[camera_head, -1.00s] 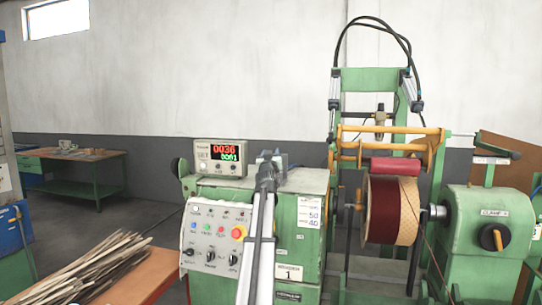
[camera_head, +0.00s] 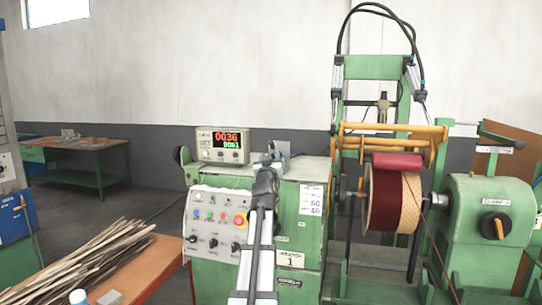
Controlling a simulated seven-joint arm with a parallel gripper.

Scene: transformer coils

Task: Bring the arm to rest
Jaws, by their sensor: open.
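My arm (camera_head: 262,235) reaches up from the bottom middle, in front of the green winding machine (camera_head: 302,240). My gripper (camera_head: 272,157) is small at its far end, by the top of the machine's cabinet. It is open and I see nothing held in it. Its fingers are hard to make out against the grey parts behind. The coil (camera_head: 390,200), dark red with a tan patterned side, sits on the machine's shaft at the right, apart from my gripper.
A control panel (camera_head: 214,228) with knobs and a display box (camera_head: 223,145) reading 0036 are left of my arm. An orange table (camera_head: 150,268) with thin strips (camera_head: 90,255) is at lower left. A workbench (camera_head: 75,165) stands at the back left. The tailstock (camera_head: 490,225) is at right.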

